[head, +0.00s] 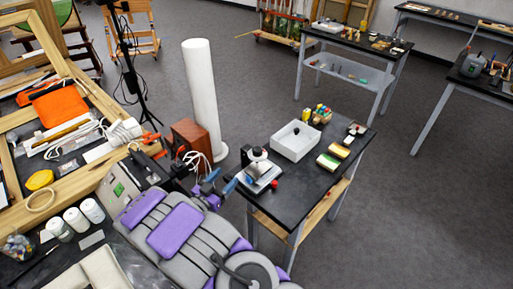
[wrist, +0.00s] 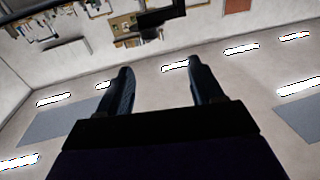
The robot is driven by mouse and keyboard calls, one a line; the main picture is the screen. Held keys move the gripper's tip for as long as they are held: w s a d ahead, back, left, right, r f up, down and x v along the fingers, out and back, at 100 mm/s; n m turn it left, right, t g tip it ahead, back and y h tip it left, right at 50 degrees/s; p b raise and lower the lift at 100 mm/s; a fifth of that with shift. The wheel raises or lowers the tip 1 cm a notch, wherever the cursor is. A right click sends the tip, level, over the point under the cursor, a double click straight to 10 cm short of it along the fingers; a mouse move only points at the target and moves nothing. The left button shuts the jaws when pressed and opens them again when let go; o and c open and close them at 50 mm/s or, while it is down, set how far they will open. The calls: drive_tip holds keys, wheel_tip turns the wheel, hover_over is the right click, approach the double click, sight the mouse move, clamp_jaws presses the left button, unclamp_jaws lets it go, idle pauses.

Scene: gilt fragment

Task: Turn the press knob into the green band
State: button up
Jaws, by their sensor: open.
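A small press (head: 260,177) with a pale plate stands at the near left corner of the black table. A dark round knob (head: 258,153) tops it. No green band can be made out on it at this size. My gripper (head: 221,181) is just left of the press, apart from it, with blue fingertips. In the wrist view my gripper (wrist: 160,72) is open, its two dark fingers wide apart with nothing between them. That view shows walls and ceiling lights, and neither the press nor the knob.
On the black table (head: 333,180) are a white open box (head: 295,141), colored bottles (head: 317,115) and yellow-green blocks (head: 333,157). A white column (head: 202,95) and brown box (head: 192,138) stand behind my arm. A cluttered bench (head: 60,150) lies left.

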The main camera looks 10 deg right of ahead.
sight(255, 153)
drive_tip(key=shift+y, duration=0.3)
drive_tip(key=b+x, duration=0.1)
drive_tip(key=x, duration=0.5)
drive_tip(key=s+d+x, duration=0.1)
drive_tip(key=x, duration=0.4)
drive_tip(key=b+x, duration=0.1)
drive_tip(key=x, duration=0.5)
drive_tip(key=shift+s+d+r+b, duration=0.1)
drive_tip(key=shift+d+r+b, duration=0.25)
drive_tip(key=shift+d, duration=0.25)
drive_tip(key=shift+r, duration=0.1)
drive_tip(key=c, duration=0.9)
drive_tip(key=shift+n+t, duration=0.3)
drive_tip(key=shift+c, duration=0.2)
drive_tip(key=shift+y+p, duration=0.3)
drive_tip(key=shift+p, duration=0.05)
